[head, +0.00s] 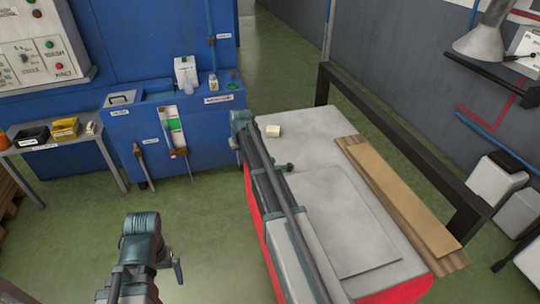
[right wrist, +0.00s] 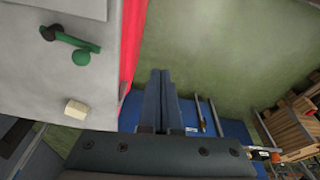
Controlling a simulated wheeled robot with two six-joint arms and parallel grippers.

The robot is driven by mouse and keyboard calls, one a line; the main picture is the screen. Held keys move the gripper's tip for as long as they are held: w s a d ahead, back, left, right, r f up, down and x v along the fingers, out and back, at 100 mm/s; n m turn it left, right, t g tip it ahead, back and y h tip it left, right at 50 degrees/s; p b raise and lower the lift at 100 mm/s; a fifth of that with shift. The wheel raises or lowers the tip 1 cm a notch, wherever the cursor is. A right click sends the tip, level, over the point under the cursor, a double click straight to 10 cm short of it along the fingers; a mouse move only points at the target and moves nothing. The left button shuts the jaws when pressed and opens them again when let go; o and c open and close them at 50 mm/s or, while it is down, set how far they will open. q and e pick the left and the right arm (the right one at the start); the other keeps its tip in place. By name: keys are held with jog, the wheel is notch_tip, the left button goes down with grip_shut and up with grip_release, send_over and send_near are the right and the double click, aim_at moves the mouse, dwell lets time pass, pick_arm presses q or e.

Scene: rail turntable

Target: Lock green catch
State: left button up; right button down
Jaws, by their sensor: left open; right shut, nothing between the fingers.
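The green catch (head: 283,166) is on the grey top of the red-sided table (head: 345,218), partly hidden by my right arm in the head view. In the right wrist view the catch (right wrist: 70,40) shows a dark pivot, a green bar and a round green knob (right wrist: 81,58). My right gripper (right wrist: 162,75) is shut and empty, beyond the table's red side and apart from the catch. It also shows in the head view (head: 234,143), small. My left gripper (head: 178,268) is open at the lower left, over the floor and away from the table.
A cream block (head: 273,131) lies on the tabletop near the catch. Brown boards (head: 400,200) lie along its right side beside a dark rail (head: 400,140). A blue cabinet (head: 185,125) and a side table (head: 60,146) stand at the left. Green floor between is clear.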

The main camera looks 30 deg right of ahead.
jog(key=w+d, duration=0.3)
jog(key=d, duration=0.5)
jog(key=w+d+m+t, duration=0.1)
jog(key=w+d, duration=0.1)
jog(key=d, duration=0.6)
jog(key=shift+w+r+m+h, duration=0.3)
jog(key=shift+w, duration=0.1)
jog(key=shift+f, duration=0.15)
jog(key=b+x, duration=1)
jog(key=shift+w+f, duration=0.1)
jog(key=shift+f, duration=0.05)
jog(key=s, duration=0.1)
jog(key=s+r+p, duration=0.1)
jog(key=s+a, duration=0.1)
jog(key=s, duration=0.1)
jog(key=shift+r, duration=0.25)
jog(key=shift+f, duration=0.1)
